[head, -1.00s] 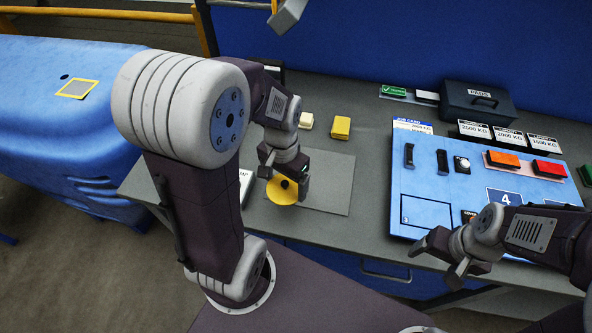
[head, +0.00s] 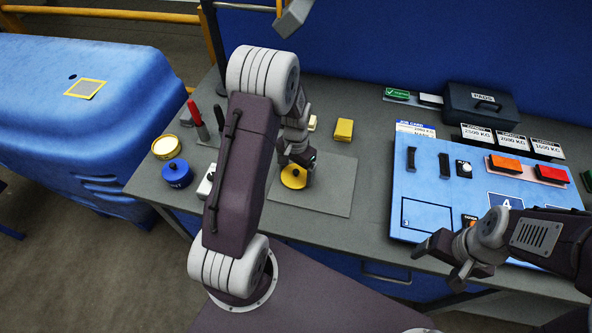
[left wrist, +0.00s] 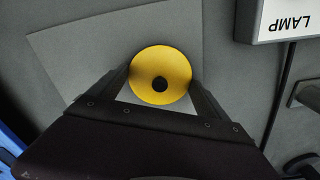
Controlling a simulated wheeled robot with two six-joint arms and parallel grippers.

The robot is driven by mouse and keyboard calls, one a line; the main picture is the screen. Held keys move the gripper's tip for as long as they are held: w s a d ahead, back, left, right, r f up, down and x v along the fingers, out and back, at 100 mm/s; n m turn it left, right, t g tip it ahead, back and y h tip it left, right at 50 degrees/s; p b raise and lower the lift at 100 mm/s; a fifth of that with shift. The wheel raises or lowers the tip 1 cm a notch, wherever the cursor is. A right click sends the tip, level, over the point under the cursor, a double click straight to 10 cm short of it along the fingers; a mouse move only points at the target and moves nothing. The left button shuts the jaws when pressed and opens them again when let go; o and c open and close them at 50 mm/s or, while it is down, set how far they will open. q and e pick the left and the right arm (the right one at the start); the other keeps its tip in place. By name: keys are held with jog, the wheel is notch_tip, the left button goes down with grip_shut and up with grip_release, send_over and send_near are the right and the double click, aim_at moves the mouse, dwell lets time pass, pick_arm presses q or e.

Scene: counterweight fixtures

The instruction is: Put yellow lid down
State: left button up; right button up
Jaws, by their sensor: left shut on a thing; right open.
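The yellow lid (head: 293,180) is a round disc with a dark knob in its middle. In the head view it is at the left part of the grey mat (head: 335,200). My left gripper (head: 300,158) is shut on it from above. In the left wrist view the lid (left wrist: 160,76) sits between the two dark fingers (left wrist: 160,92), with the grey mat (left wrist: 60,50) behind it. I cannot tell whether the lid touches the mat. My right gripper (head: 440,262) is open and empty at the bench's front edge, below the blue board.
A blue pot (head: 177,174) and a pale yellow-topped tin (head: 165,147) stand at the bench's left end. A yellow block (head: 343,129) lies behind the mat. The blue board (head: 425,180) fills the right side. The mat's right part is clear.

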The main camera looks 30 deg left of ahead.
aim_at(296, 171)
pick_arm(q)
jog(key=shift+f, duration=0.2)
jog(key=shift+f, duration=0.1)
jog(key=o, duration=1.1)
notch_tip(296, 171, up, 12)
jog(key=s+d+f+n, duration=0.1)
jog(key=s+d, duration=0.2)
jog(key=s, duration=0.3)
jog(key=s+d+f+n+t, duration=0.1)
jog(key=s+d, duration=0.3)
jog(key=s, duration=0.2)
jog(key=shift+s+d, duration=0.25)
jog(key=shift+s, duration=0.05)
